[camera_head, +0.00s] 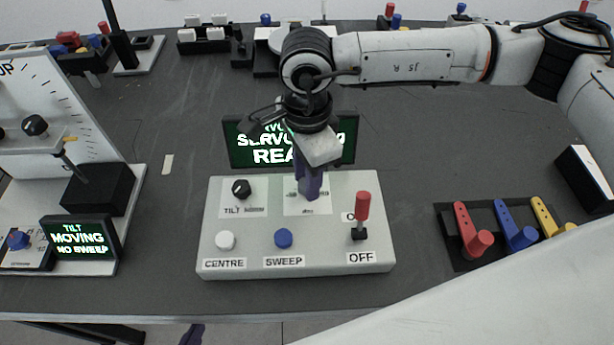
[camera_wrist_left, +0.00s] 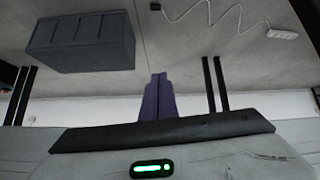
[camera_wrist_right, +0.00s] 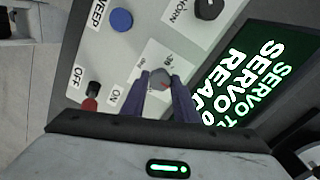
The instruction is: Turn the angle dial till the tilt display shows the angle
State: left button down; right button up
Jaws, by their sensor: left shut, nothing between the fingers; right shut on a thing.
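The grey-white control panel (camera_head: 215,262) has a black TILT knob (camera_head: 241,189), a white CENTRE button (camera_head: 225,240), a blue SWEEP button (camera_head: 283,238) and a red-handled lever (camera_head: 362,207). My right gripper (camera_head: 312,188) reaches down over the panel. In the right wrist view its purple fingers are closed around a grey angle dial (camera_wrist_right: 159,80) with a red mark. The tilt display (camera_head: 80,238) reads "TILT MOVING NO SWEEP". A larger green-lit screen (camera_head: 240,150), partly hidden by my right arm, shows "SERVO" and "REA". My left gripper (camera_wrist_left: 157,97) is shut and empty, below the table's front edge.
A white board with a scale (camera_head: 40,95) and a black block (camera_head: 98,188) stand at the left. Red, blue and yellow levers (camera_head: 515,228) sit at the right. Switches and small parts line the back. The table's front edge lies just before the panel.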

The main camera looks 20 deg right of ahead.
jog(key=shift+f+m+b, duration=0.25)
jog(key=shift+m+b, duration=0.75)
jog(key=shift+b, duration=0.1)
jog(key=shift+m+b, duration=0.85)
jog(key=shift+m, duration=0.05)
jog(key=m+b, duration=0.2)
jog(key=shift+m, duration=0.3)
jog(key=m+b, duration=0.2)
jog(key=shift+r+m, duration=0.1)
jog(key=shift+m, duration=0.3)
jog(key=shift+m+b, duration=0.7)
jog(key=shift+m, duration=0.2)
jog(key=m+b, duration=0.1)
jog(key=m, duration=0.2)
jog(key=shift+r, duration=0.15)
pick_arm(q)
notch_tip(320, 180, down, 8)
jog(key=w+d, duration=0.1)
jog(key=shift+d+r+b, duration=0.15)
jog(key=shift+d+b, duration=0.2)
jog(key=shift+b, duration=0.1)
pick_arm(e)
jog(key=shift+m, duration=0.6)
pick_arm(q)
jog(key=shift+s, duration=0.1)
pick_arm(e)
jog(key=shift+r, duration=0.1)
